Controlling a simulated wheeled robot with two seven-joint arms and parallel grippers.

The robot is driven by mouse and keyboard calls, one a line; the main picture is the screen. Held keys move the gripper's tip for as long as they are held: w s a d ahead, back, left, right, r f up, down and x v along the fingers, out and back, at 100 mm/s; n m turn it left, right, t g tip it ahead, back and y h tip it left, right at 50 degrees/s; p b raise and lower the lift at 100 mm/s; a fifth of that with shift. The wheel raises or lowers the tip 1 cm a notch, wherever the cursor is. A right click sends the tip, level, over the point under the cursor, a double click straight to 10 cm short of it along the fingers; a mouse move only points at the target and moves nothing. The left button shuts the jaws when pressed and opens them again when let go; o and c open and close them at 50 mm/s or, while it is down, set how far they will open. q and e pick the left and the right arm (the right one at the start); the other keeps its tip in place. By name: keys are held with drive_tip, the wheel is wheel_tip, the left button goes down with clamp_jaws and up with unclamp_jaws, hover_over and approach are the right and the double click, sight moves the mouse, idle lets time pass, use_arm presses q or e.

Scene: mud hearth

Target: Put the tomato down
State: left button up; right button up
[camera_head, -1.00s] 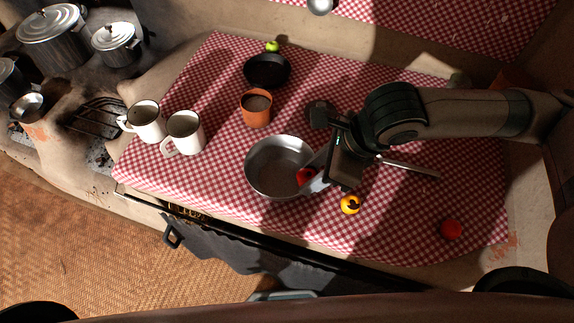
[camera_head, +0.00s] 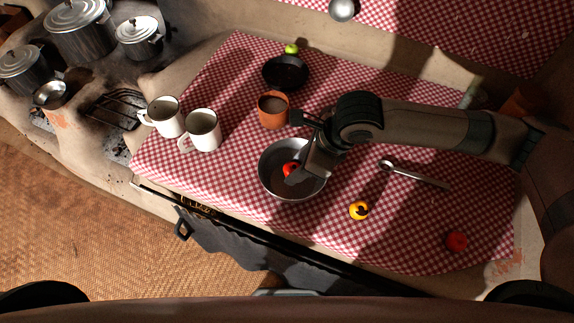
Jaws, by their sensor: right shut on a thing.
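A red tomato (camera_head: 290,170) shows inside the metal pan (camera_head: 268,182), near the middle of its opening. My right gripper (camera_head: 297,173) reaches over the pan from the right and is shut on this tomato, partly covering it. I cannot tell whether the tomato touches the pan's bottom. Another red, tomato-like thing (camera_head: 457,241) lies on the checked cloth at the right. My left gripper is not in view.
A yellow fruit (camera_head: 358,210) and a metal ladle (camera_head: 415,175) lie right of the pan. A clay cup (camera_head: 272,112), two white mugs (camera_head: 202,131), a black skillet (camera_head: 286,72) and a green fruit (camera_head: 291,48) stand left and behind.

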sight(287, 168)
drive_tip(key=w+a+f, duration=0.2)
drive_tip(key=w, duration=0.1)
drive_tip(key=shift+a+f+p, duration=0.15)
drive_tip(key=shift+a+p, duration=0.15)
drive_tip(key=shift+p, duration=0.05)
drive_tip(key=shift+s+f+p, duration=0.1)
drive_tip(key=shift+f+p, duration=0.65)
drive_tip(key=shift+f, duration=1.2)
